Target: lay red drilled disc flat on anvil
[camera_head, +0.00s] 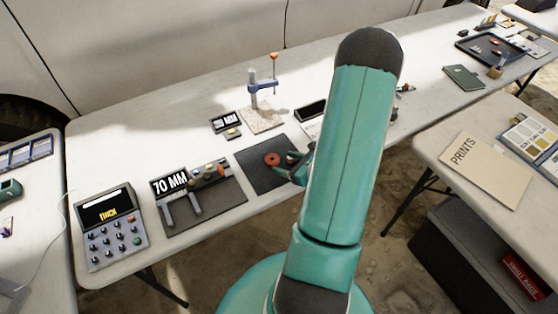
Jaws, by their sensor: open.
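The red drilled disc (272,159) lies on a dark mat (262,182) in the middle of the long table, its hole showing dark at the centre. My gripper (296,164) is open, just right of the disc over the mat, and is partly hidden behind my teal arm. I cannot tell whether a finger touches the disc. Behind the mat stands a gauge with a grey post and blue arm (263,87) on a pale speckled base (262,117). Its anvil is too small to make out clearly.
Left of the mat are a large caliper (183,205) with a "70 MM" display (170,184) and a keypad box (110,228). A small "MM" display (225,122) stands by the gauge. A dark tray (490,48) is far right. My arm hides part of the table.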

